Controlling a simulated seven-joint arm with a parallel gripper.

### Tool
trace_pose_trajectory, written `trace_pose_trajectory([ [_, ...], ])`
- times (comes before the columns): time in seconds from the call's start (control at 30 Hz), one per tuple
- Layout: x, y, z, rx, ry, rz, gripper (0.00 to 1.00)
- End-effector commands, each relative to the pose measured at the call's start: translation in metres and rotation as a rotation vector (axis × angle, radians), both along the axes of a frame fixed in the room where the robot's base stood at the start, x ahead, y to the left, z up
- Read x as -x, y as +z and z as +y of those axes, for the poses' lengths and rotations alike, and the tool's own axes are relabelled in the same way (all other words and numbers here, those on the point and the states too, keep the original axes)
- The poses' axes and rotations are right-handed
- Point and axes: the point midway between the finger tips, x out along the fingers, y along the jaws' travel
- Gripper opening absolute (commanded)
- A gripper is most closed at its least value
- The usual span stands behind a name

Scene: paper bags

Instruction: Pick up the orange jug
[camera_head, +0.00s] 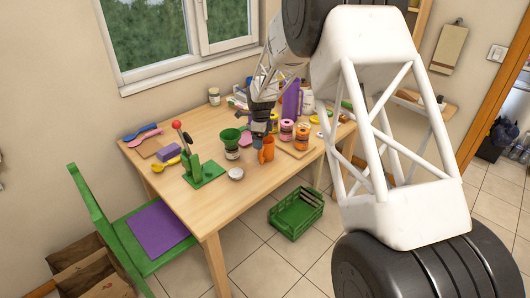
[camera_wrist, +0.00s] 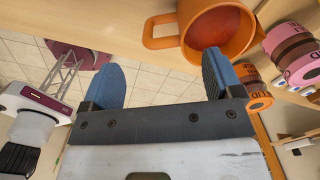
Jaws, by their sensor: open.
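The orange jug (camera_head: 267,151) stands near the front edge of the wooden table. In the wrist view the jug (camera_wrist: 241,22) is at the top, its open mouth showing a red-orange inside and its handle sticking out to the left. My gripper (camera_head: 260,138) is close beside or over the jug in the head view. In the wrist view my gripper (camera_wrist: 163,62) has its two blue fingers spread with nothing held between them. The right finger overlaps the jug's lower edge in that picture; whether it touches cannot be told.
Striped jars (camera_head: 287,130) stand right of the jug on the wooden table (camera_head: 205,215). A green crate (camera_head: 296,213) is on the floor; a green chair (camera_head: 112,222) stands front left.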

Motion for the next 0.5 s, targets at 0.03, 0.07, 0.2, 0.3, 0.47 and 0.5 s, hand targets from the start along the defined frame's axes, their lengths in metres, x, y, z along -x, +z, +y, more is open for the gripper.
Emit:
trace_pose_trajectory([
  [0.03,0.0,-0.005,0.0,0.0,0.0,0.002,0.85],
  [0.07,0.0,-0.007,0.0,0.0,0.0,0.002,0.85],
  [0.2,0.0,-0.018,0.0,0.0,0.0,0.002,0.85],
  [0.3,0.0,-0.022,0.0,0.001,0.0,0.001,0.85],
  [0.47,0.0,-0.023,0.0,0.0,0.0,0.0,0.85],
  [0.5,0.0,-0.023,0.0,0.0,0.0,0.001,0.85],
])
